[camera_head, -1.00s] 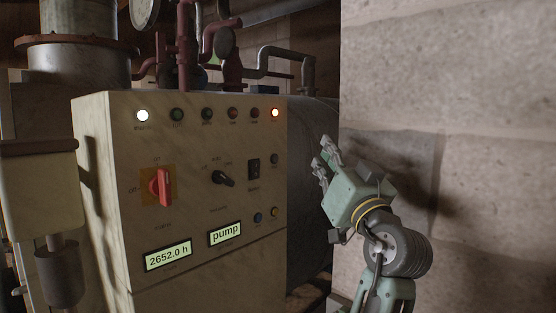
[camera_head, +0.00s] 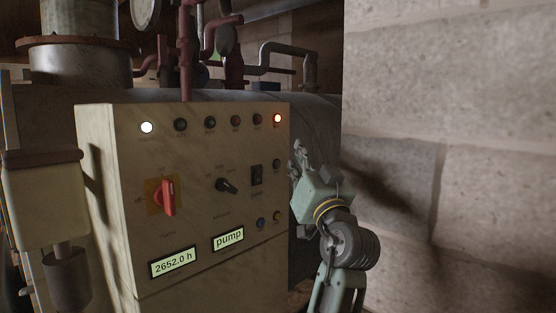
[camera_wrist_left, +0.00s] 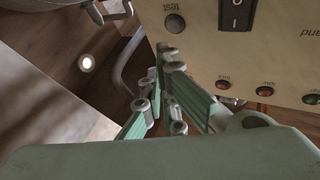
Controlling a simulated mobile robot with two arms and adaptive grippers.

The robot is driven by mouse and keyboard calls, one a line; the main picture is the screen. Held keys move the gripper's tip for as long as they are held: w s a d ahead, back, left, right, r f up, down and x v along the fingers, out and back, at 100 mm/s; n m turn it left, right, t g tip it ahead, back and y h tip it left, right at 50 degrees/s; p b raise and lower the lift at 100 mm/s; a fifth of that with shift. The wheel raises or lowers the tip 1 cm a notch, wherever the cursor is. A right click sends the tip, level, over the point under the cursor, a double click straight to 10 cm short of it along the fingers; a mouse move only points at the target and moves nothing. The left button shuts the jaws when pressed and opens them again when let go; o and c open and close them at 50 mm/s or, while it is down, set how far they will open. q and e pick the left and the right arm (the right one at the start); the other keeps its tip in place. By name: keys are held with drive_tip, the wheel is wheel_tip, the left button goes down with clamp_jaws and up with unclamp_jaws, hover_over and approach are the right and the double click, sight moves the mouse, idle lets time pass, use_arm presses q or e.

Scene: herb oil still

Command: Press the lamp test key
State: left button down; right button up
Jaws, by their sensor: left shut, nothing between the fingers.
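The lamp test key is a small dark round button (camera_head: 277,164) on the right side of the cream control panel (camera_head: 200,255), right of a black rocker switch (camera_head: 257,175). In the left wrist view the panel appears upside down, and the key (camera_wrist_left: 174,23) sits beside the label "test". My left gripper (camera_head: 297,158) is just right of the panel's right edge in the head view, with its fingers shut and empty. In the left wrist view its fingertips (camera_wrist_left: 167,60) lie below the key in the picture, apart from it. My right gripper is not in view.
A row of lamps tops the panel; the white one (camera_head: 147,127) and the orange-red one (camera_head: 277,118) are lit. A red rotary switch (camera_head: 168,197), a black selector (camera_head: 226,186) and small buttons (camera_head: 261,224) sit below. A stone wall (camera_head: 480,150) stands at right.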

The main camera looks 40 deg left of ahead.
use_arm(q)
drive_tip(key=shift+w+a, duration=0.1)
drive_tip(key=shift+a, duration=0.65)
drive_tip(key=shift+a, duration=0.1)
idle(0.9)
drive_tip(key=shift+a, duration=0.3)
drive_tip(key=shift+a, duration=0.4)
idle(0.6)
drive_tip(key=shift+d+b, duration=0.15)
drive_tip(key=shift+b, duration=0.2)
drive_tip(key=shift+d+b, duration=0.35)
drive_tip(key=shift+d, duration=0.3)
